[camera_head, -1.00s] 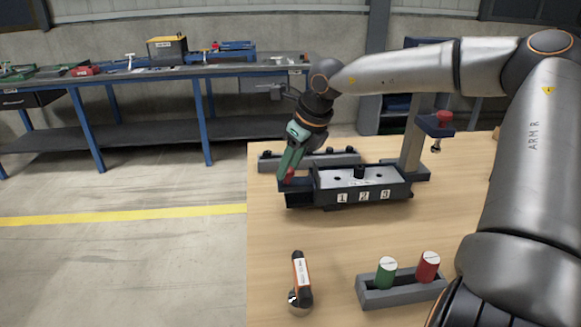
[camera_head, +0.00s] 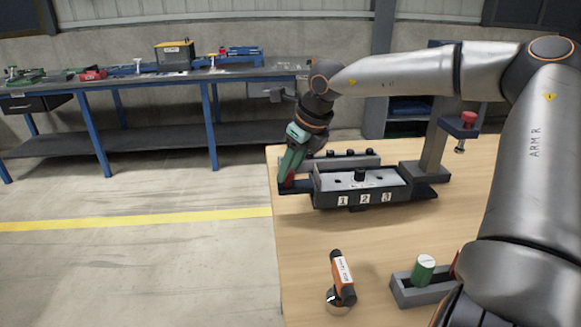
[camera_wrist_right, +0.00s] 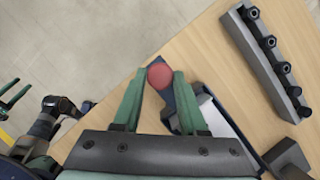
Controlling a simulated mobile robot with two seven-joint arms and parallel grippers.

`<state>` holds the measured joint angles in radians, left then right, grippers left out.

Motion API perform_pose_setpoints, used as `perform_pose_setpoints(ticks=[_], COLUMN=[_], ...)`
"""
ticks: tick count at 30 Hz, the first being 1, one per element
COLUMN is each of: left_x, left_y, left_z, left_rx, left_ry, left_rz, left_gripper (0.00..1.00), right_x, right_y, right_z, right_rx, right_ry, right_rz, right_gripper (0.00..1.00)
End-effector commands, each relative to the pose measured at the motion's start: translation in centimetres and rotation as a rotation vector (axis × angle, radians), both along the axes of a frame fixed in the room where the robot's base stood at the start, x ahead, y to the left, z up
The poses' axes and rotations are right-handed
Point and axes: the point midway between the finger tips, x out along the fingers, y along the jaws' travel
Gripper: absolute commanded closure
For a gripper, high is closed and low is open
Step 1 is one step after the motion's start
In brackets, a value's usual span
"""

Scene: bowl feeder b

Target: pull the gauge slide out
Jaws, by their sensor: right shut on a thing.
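The gauge slide (camera_head: 325,189) is a dark tray with a light top and plates marked 1, 2 and 3. It reaches left of its base, toward the table's left edge. A red knob (camera_wrist_right: 160,76) stands on its left end. My right gripper (camera_head: 287,179) is shut on this knob, and the right wrist view shows a green finger on each side of it. In that view my left gripper (camera_wrist_right: 17,96) is at the far left edge over the floor, its green fingers apart and empty; the head view does not show it.
A post with a red-topped plunger (camera_head: 468,119) stands right of the slide. A grey rail with black knobs (camera_wrist_right: 268,58) lies behind it. In front are an orange-and-black tool (camera_head: 343,277) and a grey holder (camera_head: 412,291) with a green cylinder (camera_head: 424,268). Floor is clear left of the table.

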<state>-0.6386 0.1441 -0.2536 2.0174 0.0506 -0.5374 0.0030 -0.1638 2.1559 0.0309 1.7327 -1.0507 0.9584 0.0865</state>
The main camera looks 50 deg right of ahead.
Motion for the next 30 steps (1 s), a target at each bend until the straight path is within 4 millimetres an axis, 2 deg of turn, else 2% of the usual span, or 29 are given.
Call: perform_pose_setpoints(ticks=[2,3,10,11,20,26,30], left_x=[0.0,0.0,0.2,0.2,0.5,0.5,0.5], left_y=[0.0,0.0,0.0,0.1,0.1,0.0,0.0], left_z=[0.0,0.0,0.1,0.1,0.3,0.6,0.8], left_rx=[0.0,0.0,0.0,0.001,0.0,0.0,-0.001], left_ry=[-0.001,-0.001,-0.004,-0.005,-0.011,-0.011,-0.011], left_rz=[0.001,0.001,0.001,0.001,0.002,0.001,0.002], left_gripper=[0.3,0.3,0.3,0.3,0.3,0.3,0.3], right_x=[0.2,0.2,0.1,0.1,0.0,-0.9,-2.1], right_y=[0.4,0.4,0.3,0.3,0.2,0.1,0.0], right_z=[0.1,0.1,0.1,0.1,0.3,2.8,5.8], right_rx=[0.01,0.01,0.008,0.007,0.005,0.004,0.004], right_ry=[-0.01,-0.011,-0.007,-0.007,-0.007,-0.011,-0.012], right_rz=[0.004,0.004,0.003,0.003,0.002,0.002,0.001], right_gripper=[1.0,0.57,0.31,0.29,0.29,0.29,0.29])
